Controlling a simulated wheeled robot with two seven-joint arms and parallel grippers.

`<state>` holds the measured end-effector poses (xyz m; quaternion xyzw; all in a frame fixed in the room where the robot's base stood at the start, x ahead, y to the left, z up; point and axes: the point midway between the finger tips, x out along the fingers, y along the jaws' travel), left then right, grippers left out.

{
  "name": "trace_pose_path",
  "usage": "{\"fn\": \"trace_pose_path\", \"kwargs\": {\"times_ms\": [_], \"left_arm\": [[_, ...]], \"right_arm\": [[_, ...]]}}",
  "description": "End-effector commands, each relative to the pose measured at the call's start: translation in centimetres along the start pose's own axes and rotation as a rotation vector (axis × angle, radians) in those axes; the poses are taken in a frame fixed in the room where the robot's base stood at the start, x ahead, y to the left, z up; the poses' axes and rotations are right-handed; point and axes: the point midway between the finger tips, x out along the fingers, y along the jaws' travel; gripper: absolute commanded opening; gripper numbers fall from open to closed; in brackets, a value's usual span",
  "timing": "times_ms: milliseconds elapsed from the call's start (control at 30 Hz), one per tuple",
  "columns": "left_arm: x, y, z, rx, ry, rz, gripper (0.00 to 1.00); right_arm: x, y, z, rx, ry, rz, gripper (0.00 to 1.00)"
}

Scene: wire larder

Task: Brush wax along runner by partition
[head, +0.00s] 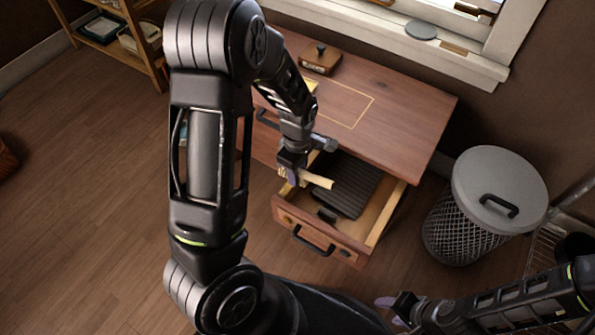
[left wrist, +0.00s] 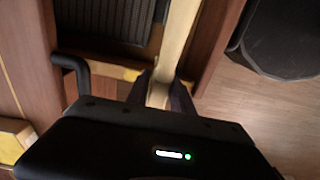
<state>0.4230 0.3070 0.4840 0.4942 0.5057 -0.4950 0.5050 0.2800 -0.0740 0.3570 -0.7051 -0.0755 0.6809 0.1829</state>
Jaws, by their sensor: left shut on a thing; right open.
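The drawer (head: 374,230) of a wooden cabinet stands pulled open, with a dark ribbed panel (head: 352,186) inside; the panel also shows in the left wrist view (left wrist: 105,18). My left gripper (head: 296,173) is over the drawer's left side, shut on a pale yellowish stick (head: 318,180). In the left wrist view a pale strip (left wrist: 177,40) runs up from between the fingertips (left wrist: 160,90); I cannot tell where stick and drawer wood part. Whether the stick touches the drawer is unclear. My right gripper (head: 391,310) is open and empty at the lower right, away from the drawer.
A wooden block with a black knob (head: 320,60) stands on the cabinet top (head: 400,105), where a yellow rectangle outline is marked. A small black object (head: 327,215) lies in the drawer. A lidded mesh bin (head: 495,185) stands right of the cabinet.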

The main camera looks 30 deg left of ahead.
Motion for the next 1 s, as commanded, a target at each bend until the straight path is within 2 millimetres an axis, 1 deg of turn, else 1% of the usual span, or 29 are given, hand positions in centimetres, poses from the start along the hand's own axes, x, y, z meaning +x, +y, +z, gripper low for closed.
{"fn": "trace_pose_path", "kwargs": {"times_ms": [633,767,1000], "left_arm": [[1.4,0.0,0.0,0.000,0.000,0.000,0.00],[1.3,0.1,0.0,0.000,0.000,0.000,0.00],[1.2,1.2,-0.1,0.000,0.001,0.000,0.00]], "right_arm": [[0.9,0.3,0.0,0.000,0.000,0.000,0.50],[0.8,0.3,0.0,0.000,0.000,0.000,0.50],[0.9,0.3,0.0,0.000,0.000,0.000,0.50]]}}
